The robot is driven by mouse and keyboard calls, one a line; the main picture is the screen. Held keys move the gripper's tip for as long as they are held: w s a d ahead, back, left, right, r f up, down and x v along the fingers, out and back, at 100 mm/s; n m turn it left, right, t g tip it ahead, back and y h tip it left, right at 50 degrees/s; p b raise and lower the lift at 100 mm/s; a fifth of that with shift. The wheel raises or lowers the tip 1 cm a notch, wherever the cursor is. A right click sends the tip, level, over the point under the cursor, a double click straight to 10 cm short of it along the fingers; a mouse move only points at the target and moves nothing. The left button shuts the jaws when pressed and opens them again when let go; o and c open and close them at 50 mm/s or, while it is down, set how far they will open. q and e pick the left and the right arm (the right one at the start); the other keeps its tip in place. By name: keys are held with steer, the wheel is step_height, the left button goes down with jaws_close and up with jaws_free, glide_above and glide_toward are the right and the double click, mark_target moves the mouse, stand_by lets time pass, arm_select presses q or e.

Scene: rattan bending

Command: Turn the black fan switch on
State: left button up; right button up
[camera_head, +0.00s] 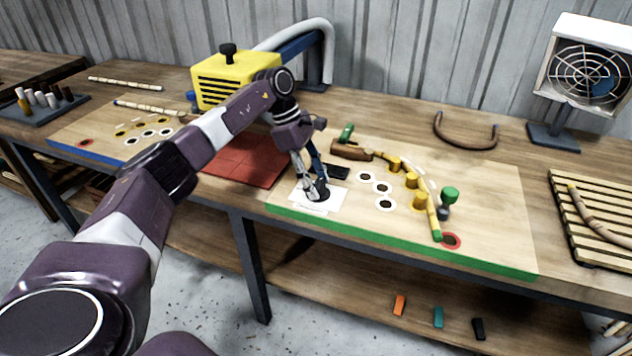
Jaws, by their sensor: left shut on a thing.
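My left gripper (315,188) reaches down over the white square plate (305,205) near the front of the green-edged board. It is shut on a dark round piece (322,195) at that plate, partly hidden by the fingers. A small black block (336,172) lies just behind the fingers. The fan (585,72) stands at the back right, with a white housing, round grille and dark base. No switch shows clearly on the fan. A small black piece (478,328) is on the lower shelf; I cannot tell which black part is the fan switch. My right gripper is not in view.
The green-edged board (500,225) holds yellow pegs (420,200), a curved rattan piece and green-topped clamps (449,195). A yellow machine (237,82) and red mat (250,160) lie left. A slatted rack (590,225) is right. Orange and teal pieces lie below.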

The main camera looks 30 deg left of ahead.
arm_select(q)
steer(key=o, duration=1.2)
steer(key=shift+c, duration=0.2)
steer(key=v, duration=1.2)
